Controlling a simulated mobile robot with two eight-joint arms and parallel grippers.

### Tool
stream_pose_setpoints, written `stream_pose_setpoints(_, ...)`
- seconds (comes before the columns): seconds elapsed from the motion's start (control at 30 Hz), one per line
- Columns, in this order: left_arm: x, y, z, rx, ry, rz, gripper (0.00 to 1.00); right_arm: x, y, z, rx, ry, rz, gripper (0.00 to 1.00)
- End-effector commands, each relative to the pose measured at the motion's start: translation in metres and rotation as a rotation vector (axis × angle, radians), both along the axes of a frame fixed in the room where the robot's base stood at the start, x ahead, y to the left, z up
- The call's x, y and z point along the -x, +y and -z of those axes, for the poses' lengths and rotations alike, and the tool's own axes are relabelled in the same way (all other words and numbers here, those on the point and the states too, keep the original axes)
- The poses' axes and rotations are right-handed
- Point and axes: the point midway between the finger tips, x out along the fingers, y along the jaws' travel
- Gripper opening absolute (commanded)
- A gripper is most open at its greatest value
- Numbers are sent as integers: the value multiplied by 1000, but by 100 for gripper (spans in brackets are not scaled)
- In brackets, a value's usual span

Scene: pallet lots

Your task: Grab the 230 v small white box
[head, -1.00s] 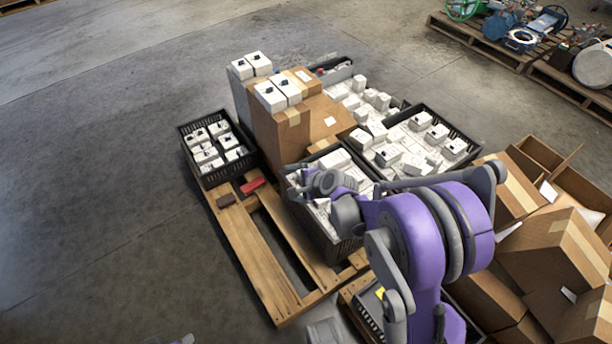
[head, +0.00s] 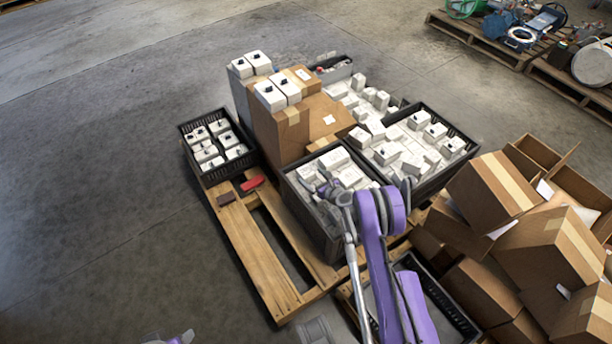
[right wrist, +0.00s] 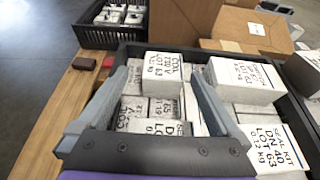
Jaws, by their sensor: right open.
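Several small white boxes with black print lie in a black crate (head: 318,238), which also shows in the right wrist view (right wrist: 135,52). A white box (right wrist: 163,72) between my fingers carries a label with "COIL", a voltage and "LOT 63"; I cannot read the voltage surely. Smaller printed boxes (right wrist: 163,107) lie just nearer, partly hidden by my gripper. I cannot pick out a clear "230 V". My right gripper (head: 326,188) is open over the crate, its fingers (right wrist: 155,82) on either side of these boxes, holding nothing. A sliver at the bottom left, perhaps my left gripper (head: 172,338), is mostly cut off.
A larger white box (right wrist: 243,80) and a "KIT DN 40" box (right wrist: 273,146) lie right of my fingers. Tall cardboard boxes (head: 283,130) stand behind the crate. Another black crate (head: 213,178) is at left. A wooden pallet (head: 250,255) lies below; the floor at left is clear.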

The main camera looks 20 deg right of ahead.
Motion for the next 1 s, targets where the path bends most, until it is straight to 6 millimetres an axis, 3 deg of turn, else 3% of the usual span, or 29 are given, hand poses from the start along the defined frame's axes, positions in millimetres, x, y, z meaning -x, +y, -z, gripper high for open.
stream_pose_setpoints(0.5,-3,0,17,0,3,0,50,-52,2,28,2,1,-2,100)
stream_pose_setpoints(0.8,-3,0,17,0,3,0,50,-56,2,28,2,0,-1,100)
stream_pose_setpoints(1.0,-3,0,17,0,3,0,50,-56,2,28,3,0,-1,64)
